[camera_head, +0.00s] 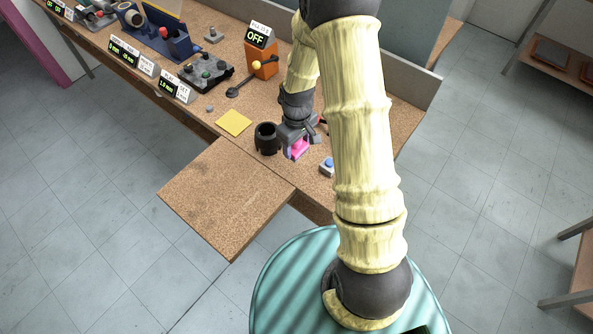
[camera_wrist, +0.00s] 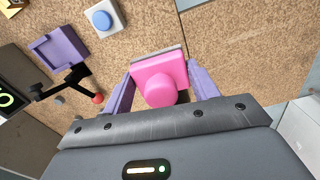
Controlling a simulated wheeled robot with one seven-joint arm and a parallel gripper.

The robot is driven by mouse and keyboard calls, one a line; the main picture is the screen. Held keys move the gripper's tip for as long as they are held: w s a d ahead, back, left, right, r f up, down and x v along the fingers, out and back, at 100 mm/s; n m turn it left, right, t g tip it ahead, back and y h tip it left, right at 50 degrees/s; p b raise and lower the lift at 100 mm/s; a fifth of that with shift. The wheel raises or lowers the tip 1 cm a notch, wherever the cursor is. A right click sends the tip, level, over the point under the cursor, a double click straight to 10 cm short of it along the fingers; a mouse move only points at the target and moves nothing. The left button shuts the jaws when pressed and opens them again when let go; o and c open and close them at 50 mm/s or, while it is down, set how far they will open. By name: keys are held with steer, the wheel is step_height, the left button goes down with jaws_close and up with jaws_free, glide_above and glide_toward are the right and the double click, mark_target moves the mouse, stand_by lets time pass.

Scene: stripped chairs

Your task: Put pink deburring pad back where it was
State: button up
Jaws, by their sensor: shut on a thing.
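My gripper (camera_head: 299,147) is low over the cork worktop. Its purple fingers are shut on the pink deburring pad (camera_wrist: 158,79), one on either side. In the wrist view the pad has a round pink knob toward the gripper and a grey strip along its far edge. In the head view the pad (camera_head: 301,145) shows as a small pink patch, partly hidden by the gripper. I cannot tell whether it touches the worktop. An empty-looking purple square tray (camera_wrist: 58,50) lies left of the pad in the wrist view.
A blue-button box (camera_head: 327,165) stands right of the gripper, a black cup (camera_head: 266,138) left of it. A yellow square (camera_head: 234,122) lies farther left. A red-tipped lever (camera_wrist: 97,98) is near the purple tray. The projecting cork panel (camera_head: 225,195) is bare.

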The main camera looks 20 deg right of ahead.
steer(key=shift+f+p, duration=0.55)
steer(key=shift+f, duration=2.4)
steer(key=shift+f, duration=0.1)
steer(key=shift+f+p, duration=0.45)
steer(key=shift+f, duration=1.5)
steer(key=shift+f, duration=0.2)
steer(key=o, duration=1.1)
steer(key=shift+o, duration=0.2)
steer(key=shift+r, duration=0.1)
